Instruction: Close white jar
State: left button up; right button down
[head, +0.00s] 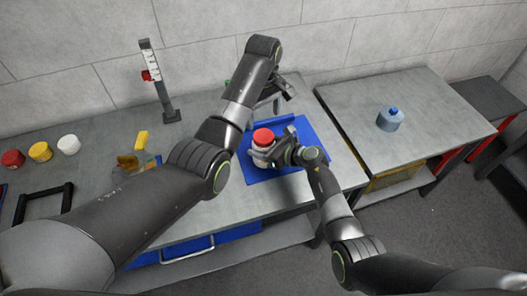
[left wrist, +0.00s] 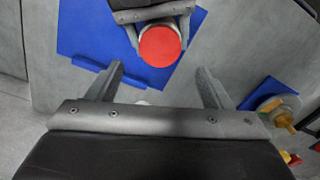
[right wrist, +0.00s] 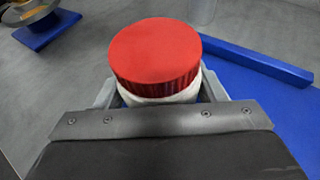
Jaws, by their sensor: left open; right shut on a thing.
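The jar has a white body (right wrist: 160,97) and a ribbed red lid (right wrist: 155,52). It stands upright over the blue mat (head: 314,153). The lid sits on top; I cannot tell whether it is tight. My right gripper (right wrist: 160,92) is shut around the white body below the lid, hiding most of it. The red lid also shows in the head view (head: 263,136) and the left wrist view (left wrist: 159,46). My left gripper (head: 279,103) is open and empty, behind and above the jar. In the left wrist view its fingers (left wrist: 155,75) are apart from the lid.
Red (head: 13,158), yellow (head: 40,152) and white (head: 68,145) round-topped items stand at the left of the bench. A grey stand (head: 158,85) with a scale rises at the back. A blue bottle (head: 390,119) is on the right table. A gap separates the tables.

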aim_at(264, 136)
pick_arm(q)
jog(key=m, duration=0.3)
jog(key=shift+m, duration=0.4)
jog(key=shift+f, duration=4.05)
jog(key=c, duration=1)
jog(key=shift+m, duration=0.9)
jog(key=o, duration=1.1)
jog(key=shift+o, duration=0.2)
jog(key=shift+r, duration=0.1)
